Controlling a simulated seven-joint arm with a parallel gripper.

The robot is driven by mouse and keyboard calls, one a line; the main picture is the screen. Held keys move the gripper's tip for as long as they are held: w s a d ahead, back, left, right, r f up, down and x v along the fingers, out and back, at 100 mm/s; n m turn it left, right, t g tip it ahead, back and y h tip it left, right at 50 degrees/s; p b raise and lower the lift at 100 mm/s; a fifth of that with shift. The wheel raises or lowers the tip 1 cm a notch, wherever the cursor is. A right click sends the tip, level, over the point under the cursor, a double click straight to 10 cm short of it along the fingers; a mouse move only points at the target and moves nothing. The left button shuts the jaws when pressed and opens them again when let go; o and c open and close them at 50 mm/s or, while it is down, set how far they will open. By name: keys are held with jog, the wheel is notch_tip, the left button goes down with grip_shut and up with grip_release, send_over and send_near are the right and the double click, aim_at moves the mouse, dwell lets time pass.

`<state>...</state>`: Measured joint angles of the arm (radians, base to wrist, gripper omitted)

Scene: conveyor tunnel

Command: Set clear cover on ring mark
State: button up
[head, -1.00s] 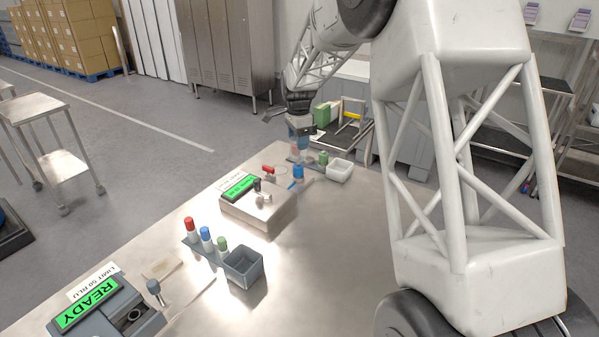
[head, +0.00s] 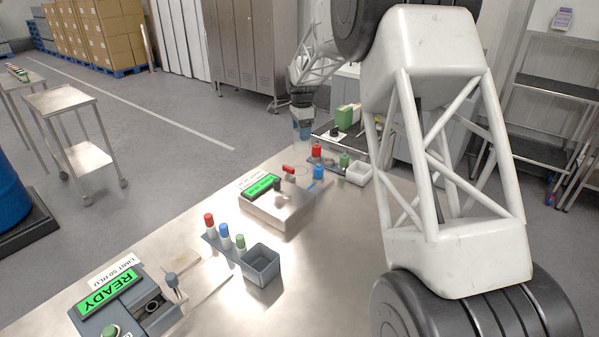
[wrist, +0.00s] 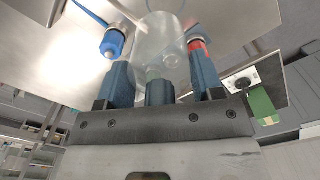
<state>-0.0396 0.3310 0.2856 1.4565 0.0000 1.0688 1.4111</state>
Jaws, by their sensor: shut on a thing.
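In the wrist view my gripper (wrist: 160,85) has its blue fingers shut around the clear cover (wrist: 158,45), a see-through cylinder, which extends past the fingertips. In the head view my gripper (head: 302,130) is above the far end of the metal table, left of the red-capped vial (head: 316,152). The cover is hard to make out there. A thin curved mark (head: 307,187) shows on the table beside the blue-capped vial (head: 318,172); it may be part of the ring mark, but I cannot tell for sure.
A white bin (head: 358,174) and a green-capped vial (head: 344,160) stand close to the right. A box with a green display (head: 262,185) stands nearer. A vial rack (head: 222,246), a grey bin (head: 260,266) and a READY device (head: 108,290) fill the front left.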

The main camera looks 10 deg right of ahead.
jog(key=shift+w+a, duration=0.35)
jog(key=shift+w, duration=0.15)
jog(key=shift+f, duration=0.15)
jog(key=shift+f, duration=2.35)
jog(key=shift+f, duration=2.5)
jog(key=shift+f, duration=0.15)
jog(key=o, duration=1.4)
